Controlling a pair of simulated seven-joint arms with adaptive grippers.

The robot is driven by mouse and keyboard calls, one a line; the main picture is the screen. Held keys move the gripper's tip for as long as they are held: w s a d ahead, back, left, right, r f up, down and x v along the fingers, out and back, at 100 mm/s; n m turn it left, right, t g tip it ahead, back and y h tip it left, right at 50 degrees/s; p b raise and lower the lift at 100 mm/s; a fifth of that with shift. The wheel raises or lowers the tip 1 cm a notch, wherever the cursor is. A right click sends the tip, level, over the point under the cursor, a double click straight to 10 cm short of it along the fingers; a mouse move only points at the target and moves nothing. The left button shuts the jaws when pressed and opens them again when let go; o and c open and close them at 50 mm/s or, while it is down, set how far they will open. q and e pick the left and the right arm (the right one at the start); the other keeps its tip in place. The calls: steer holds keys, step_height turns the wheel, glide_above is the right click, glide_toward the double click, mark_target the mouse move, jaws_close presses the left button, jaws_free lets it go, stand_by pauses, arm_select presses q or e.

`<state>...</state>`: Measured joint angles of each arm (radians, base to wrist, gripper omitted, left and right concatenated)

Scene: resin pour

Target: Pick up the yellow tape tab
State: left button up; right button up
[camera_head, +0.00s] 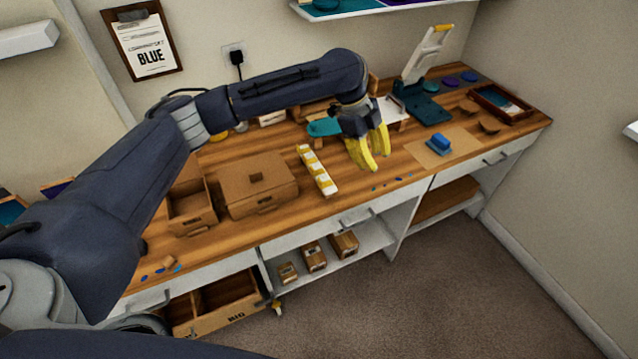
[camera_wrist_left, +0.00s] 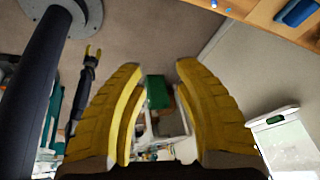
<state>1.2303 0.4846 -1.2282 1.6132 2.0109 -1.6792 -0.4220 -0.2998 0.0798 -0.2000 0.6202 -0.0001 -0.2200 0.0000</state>
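A white strip with yellow pieces along it (camera_head: 317,170) lies on the wooden bench in the head view. Yellow tape tabs may be these pieces; I cannot tell a single one apart. My left gripper (camera_head: 374,150) hangs above the bench just right of the strip, apart from it. Its yellow fingers are spread in the left wrist view (camera_wrist_left: 160,75), with nothing held between them; a green thing shows in the gap, farther off.
A brown box (camera_head: 258,187) and an open tray (camera_head: 190,205) stand left of the strip. A blue block (camera_head: 439,144) sits on a tan mat (camera_head: 462,143) to the right. A teal press (camera_head: 425,103) with a raised white lever stands behind.

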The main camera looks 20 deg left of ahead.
mark_target(320, 180)
arm_select(q)
steer(key=s+a+r+m+y, duration=0.1)
steer(key=a+r+m+y, duration=0.1)
steer(key=a, duration=0.5)
steer(key=s+a+r+m+y, duration=0.1)
steer(key=a+r+m+y, duration=0.2)
steer(key=a, duration=0.4)
steer(key=f, duration=1.7)
steer(key=shift+d, duration=0.25)
steer(key=shift+r, duration=0.1)
steer(key=shift+c, duration=0.2)
jaws_close()
